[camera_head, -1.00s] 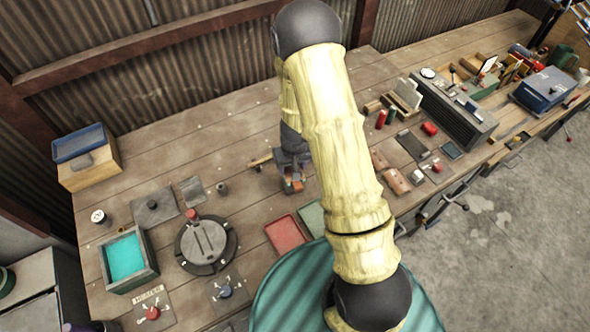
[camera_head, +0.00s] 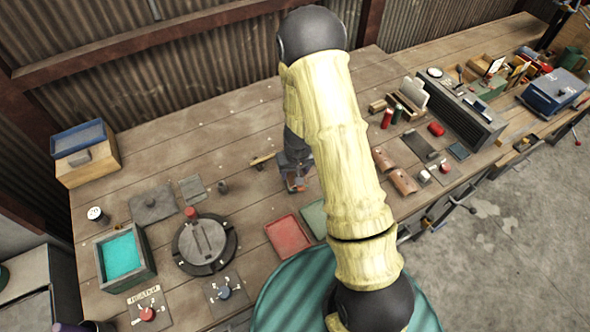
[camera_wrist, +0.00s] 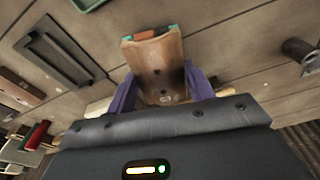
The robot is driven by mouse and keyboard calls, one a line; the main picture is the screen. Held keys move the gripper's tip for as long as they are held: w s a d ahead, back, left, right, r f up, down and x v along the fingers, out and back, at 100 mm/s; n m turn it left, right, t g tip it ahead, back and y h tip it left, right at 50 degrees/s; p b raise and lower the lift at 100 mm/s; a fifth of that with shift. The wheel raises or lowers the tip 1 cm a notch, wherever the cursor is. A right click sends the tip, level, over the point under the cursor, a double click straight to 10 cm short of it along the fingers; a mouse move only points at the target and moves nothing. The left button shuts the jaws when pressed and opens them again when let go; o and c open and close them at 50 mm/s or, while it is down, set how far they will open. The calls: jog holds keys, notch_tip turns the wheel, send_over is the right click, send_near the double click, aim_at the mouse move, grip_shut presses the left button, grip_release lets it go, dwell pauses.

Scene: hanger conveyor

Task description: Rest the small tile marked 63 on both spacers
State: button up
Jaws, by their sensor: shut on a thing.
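My gripper (camera_wrist: 160,80) has its two purple fingers on either side of a brown, curved tile (camera_wrist: 153,55) and is shut on it. The tile's far end shows orange-red and teal patches. No number is readable on it. In the head view my gripper (camera_head: 296,181) is small and partly behind my arm, over the middle of the bench. Two similar brown curved tiles (camera_head: 403,181) (camera_head: 383,159) lie on the bench to the right of my arm. I cannot clearly make out the spacers in either view.
A red tray (camera_head: 288,237) and a green tray (camera_head: 314,218) lie nearer. A round dark fixture (camera_head: 204,244) and a teal-filled box (camera_head: 124,259) stand left. A dark tray (camera_head: 418,145) and red cylinder (camera_head: 387,118) stand right. Bare bench lies behind my gripper.

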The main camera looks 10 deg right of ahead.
jog(key=shift+f+b, duration=1.15)
jog(key=shift+f, duration=0.4)
jog(key=o, duration=1.1)
notch_tip(320, 180, up, 17)
jog(key=s+p, duration=0.2)
jog(key=shift+s+r+p, duration=0.15)
jog(key=shift+s+p, duration=0.15)
jog(key=shift+p, duration=0.05)
jog(key=shift+d, duration=0.1)
jog(key=s+d+r+b, duration=0.1)
jog(key=s+r+b, duration=0.2)
jog(key=s, duration=0.9)
jog(key=shift+s+d+r+m+t, duration=0.2)
jog(key=shift+r+m+t, duration=0.15)
jog(key=shift+r, duration=0.5)
